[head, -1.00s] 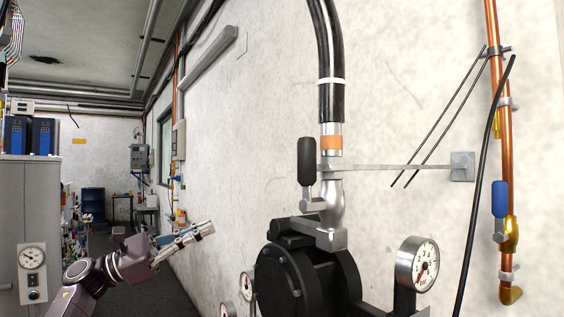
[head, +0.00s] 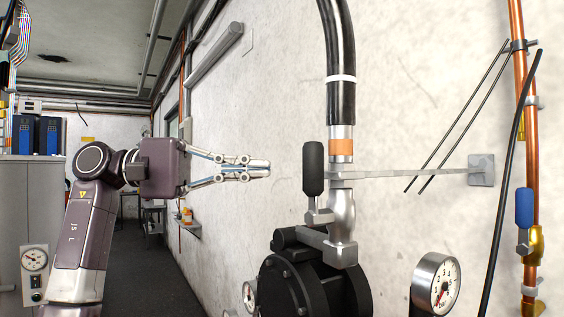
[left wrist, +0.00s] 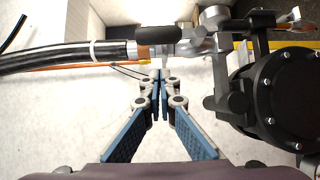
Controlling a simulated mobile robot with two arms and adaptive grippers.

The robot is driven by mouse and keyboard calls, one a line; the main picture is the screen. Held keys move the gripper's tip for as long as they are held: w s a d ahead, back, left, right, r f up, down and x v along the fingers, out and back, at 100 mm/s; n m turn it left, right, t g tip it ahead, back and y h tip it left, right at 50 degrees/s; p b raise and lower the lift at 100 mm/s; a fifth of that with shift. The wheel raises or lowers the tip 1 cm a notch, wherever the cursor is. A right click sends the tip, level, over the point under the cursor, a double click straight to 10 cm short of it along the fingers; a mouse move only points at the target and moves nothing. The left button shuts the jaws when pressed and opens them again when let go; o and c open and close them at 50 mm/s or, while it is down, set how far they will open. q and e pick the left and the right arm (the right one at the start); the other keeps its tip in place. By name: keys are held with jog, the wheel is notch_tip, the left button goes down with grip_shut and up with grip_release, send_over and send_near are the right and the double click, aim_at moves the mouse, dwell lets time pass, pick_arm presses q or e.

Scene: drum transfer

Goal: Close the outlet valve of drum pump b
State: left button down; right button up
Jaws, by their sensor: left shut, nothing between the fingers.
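The black pump (head: 310,285) has a silver outlet fitting (head: 341,212) with an orange band (head: 341,151) and a black hose (head: 341,105) above. The valve's black handle (head: 313,168) stands upright beside this fitting, on its left. My left gripper (head: 266,170) is shut and empty, pointing right, a short way left of the handle at about its mid height. In the left wrist view the fingertips (left wrist: 160,76) meet below the handle (left wrist: 158,34), with a gap in the picture. I cannot read any letter on the pump. My right gripper is not in view.
A gauge (head: 436,284) stands right of the pump. A thin bar runs from the fitting to a wall bracket (head: 481,170). Copper piping with a blue handle (head: 524,208) is at the far right. The white wall lies close behind; a grey cabinet (head: 35,200) is at left.

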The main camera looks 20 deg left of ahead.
aim_at(313, 183)
pick_arm(q)
jog(key=d, duration=0.1)
jog(key=s+d, duration=0.1)
jog(key=d, duration=0.1)
jog(key=d+p, duration=0.1)
jog(key=d, duration=0.1)
jog(key=shift+s, duration=0.4)
jog(key=shift+s+r+p, duration=0.15)
jog(key=shift+p, duration=0.15)
